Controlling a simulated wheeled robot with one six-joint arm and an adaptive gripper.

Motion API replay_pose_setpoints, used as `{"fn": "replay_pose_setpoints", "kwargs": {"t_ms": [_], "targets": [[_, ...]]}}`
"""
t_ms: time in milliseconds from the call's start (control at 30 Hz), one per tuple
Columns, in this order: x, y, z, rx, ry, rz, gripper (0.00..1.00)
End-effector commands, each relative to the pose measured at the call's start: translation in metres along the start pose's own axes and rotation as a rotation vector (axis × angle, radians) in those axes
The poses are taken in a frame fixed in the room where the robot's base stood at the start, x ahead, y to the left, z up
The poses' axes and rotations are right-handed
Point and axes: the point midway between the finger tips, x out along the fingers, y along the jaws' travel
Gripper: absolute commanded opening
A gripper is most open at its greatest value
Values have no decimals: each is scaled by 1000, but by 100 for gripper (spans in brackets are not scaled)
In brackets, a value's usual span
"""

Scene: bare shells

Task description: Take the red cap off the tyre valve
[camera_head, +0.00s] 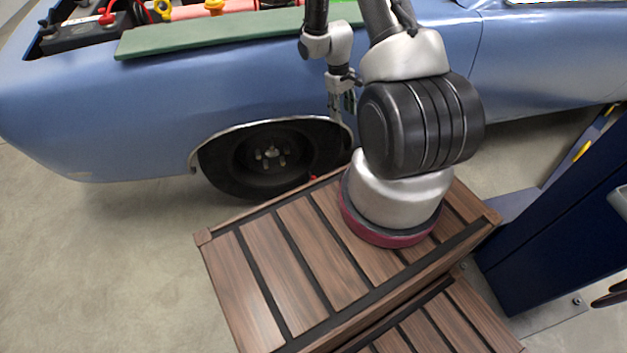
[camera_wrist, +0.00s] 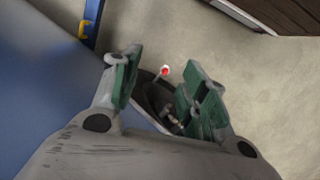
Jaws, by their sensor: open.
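The red cap (camera_wrist: 165,71) shows in the wrist view between and just beyond the fingertips of my gripper (camera_wrist: 158,82). It sits at the end of a thin stem that runs down toward the wheel. The gripper is open, with green-padded fingers on either side and nothing held. In the head view the red cap (camera_head: 313,178) is a tiny red spot at the lower right of the tyre (camera_head: 225,172). My arm hides part of the area near it, and my gripper (camera_head: 347,100) is mostly hidden there.
A blue car (camera_head: 130,120) with a green mat (camera_head: 220,33) on its fender stands behind the wheel. A slatted wooden platform (camera_head: 258,255) lies in front, under my arm's base. A dark blue post (camera_head: 560,225) stands at the right. Bare floor lies to the left.

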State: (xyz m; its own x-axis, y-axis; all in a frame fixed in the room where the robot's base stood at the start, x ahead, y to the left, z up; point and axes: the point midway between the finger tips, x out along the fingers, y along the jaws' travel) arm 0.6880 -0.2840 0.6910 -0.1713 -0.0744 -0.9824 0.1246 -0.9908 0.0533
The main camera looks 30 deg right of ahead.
Motion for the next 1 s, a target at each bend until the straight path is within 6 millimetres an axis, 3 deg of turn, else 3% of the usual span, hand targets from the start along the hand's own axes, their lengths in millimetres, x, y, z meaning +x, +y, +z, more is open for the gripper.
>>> {"fn": "replay_pose_setpoints", "kwargs": {"t_ms": [33,167,300,433,500,633,767,1000], "targets": [[41,1,-8,-25,3,-10,44],[141,-3,-26,-100,49,-34,44],[245,-23,-27,-174,108,-76,44],[313,-44,-42,-251,239,-105,44],[323,-50,-73,-305,371,-104,44],[318,-56,-111,-362,527,-97,44],[322,-60,-127,-381,578,-95,44],[350,-65,-140,-380,577,-94,44]]}}
